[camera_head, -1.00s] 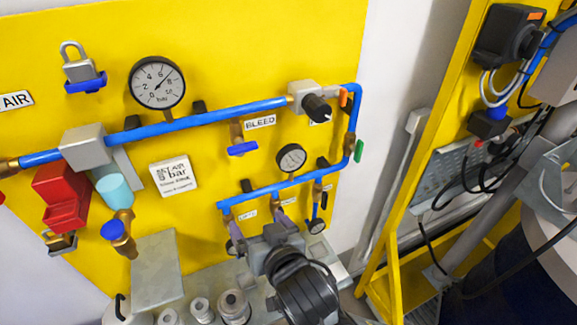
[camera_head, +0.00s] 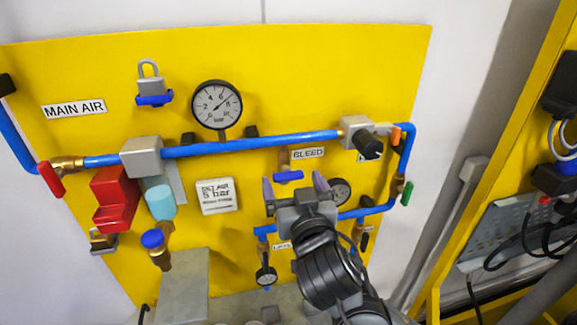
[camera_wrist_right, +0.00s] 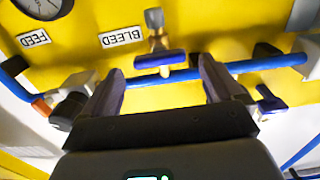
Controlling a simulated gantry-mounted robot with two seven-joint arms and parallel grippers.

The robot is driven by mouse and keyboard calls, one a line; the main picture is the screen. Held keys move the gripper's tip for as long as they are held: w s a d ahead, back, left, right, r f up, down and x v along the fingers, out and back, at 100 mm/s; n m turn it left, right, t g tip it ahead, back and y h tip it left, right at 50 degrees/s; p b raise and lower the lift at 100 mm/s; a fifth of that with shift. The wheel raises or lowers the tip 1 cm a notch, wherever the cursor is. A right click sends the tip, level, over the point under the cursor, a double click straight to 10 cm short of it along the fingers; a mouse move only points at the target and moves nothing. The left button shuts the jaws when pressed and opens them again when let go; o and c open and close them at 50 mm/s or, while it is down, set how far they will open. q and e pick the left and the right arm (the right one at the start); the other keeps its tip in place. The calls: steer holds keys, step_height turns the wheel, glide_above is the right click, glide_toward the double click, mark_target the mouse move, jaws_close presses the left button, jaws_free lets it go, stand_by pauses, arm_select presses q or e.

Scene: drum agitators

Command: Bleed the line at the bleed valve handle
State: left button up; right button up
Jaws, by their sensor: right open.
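The bleed valve handle (camera_head: 288,177) is a small blue bar below the BLEED label (camera_head: 308,153) on the yellow panel. In the right wrist view the blue handle (camera_wrist_right: 160,59) lies across the gap between the fingers, beyond their tips, under a brass and grey valve body (camera_wrist_right: 156,32). My right gripper (camera_head: 295,186) is open and empty, its two fingers pointing up on either side of the handle, just below it. It also shows in the right wrist view (camera_wrist_right: 160,72). I cannot see contact with the handle. My left gripper is not in view.
A blue pipe (camera_head: 240,146) runs across the panel above the handle. A large gauge (camera_head: 217,105) is at upper left, and a small gauge (camera_head: 340,191) is partly behind my right gripper. A red block (camera_head: 116,198) and grey regulator (camera_head: 362,137) flank the area.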

mark_target(288, 177)
steer(key=shift+p+x, duration=0.5)
steer(key=shift+x, duration=1.55)
steer(key=c, duration=1)
steer(key=shift+a+f+n+b, duration=0.1)
steer(key=shift+n+b, duration=0.9)
steer(key=shift+n, duration=0.3)
steer(key=shift+s+a+n+b, duration=0.1)
steer(key=shift+n+b, duration=1)
steer(key=shift+n, duration=1)
